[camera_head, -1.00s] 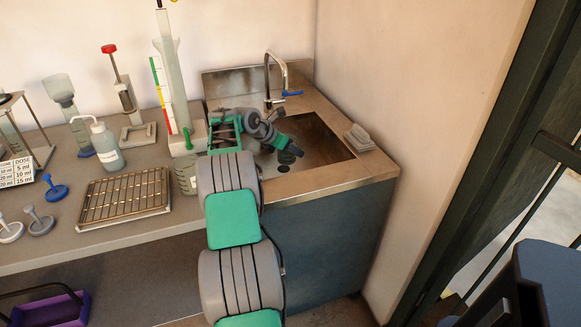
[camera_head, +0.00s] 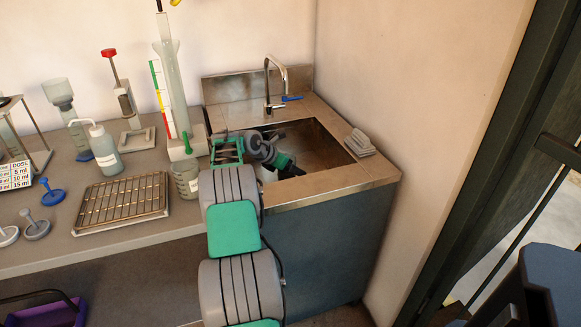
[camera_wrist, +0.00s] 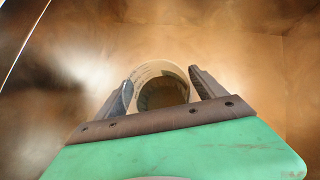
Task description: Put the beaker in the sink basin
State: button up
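The sink basin (camera_head: 318,155) is a brown metal hollow in the counter at the right. My gripper (camera_head: 287,163) is inside its outline in the head view, at the left part of the opening. In the wrist view, a round, pale-rimmed beaker (camera_wrist: 160,72) lies between the two fingers of my gripper (camera_wrist: 161,88). Both fingers appear to touch its sides, and I look into its dark opening. The brown basin surface shows around it. In the head view the beaker is mostly hidden by the gripper and arm; whether it touches the basin floor is unclear.
A faucet (camera_head: 268,85) with a blue handle stands behind the basin. A grey folded stack (camera_head: 360,143) lies on the right rim. A graduated vessel (camera_head: 186,178), a wire rack (camera_head: 122,199) and a wash bottle (camera_head: 104,150) stand on the counter to the left.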

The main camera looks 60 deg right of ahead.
jog(key=p+v, duration=1)
jog(key=v, duration=0.2)
jog(key=shift+p, duration=0.3)
jog(key=shift+a+r, duration=0.1)
jog(key=shift+r, duration=0.05)
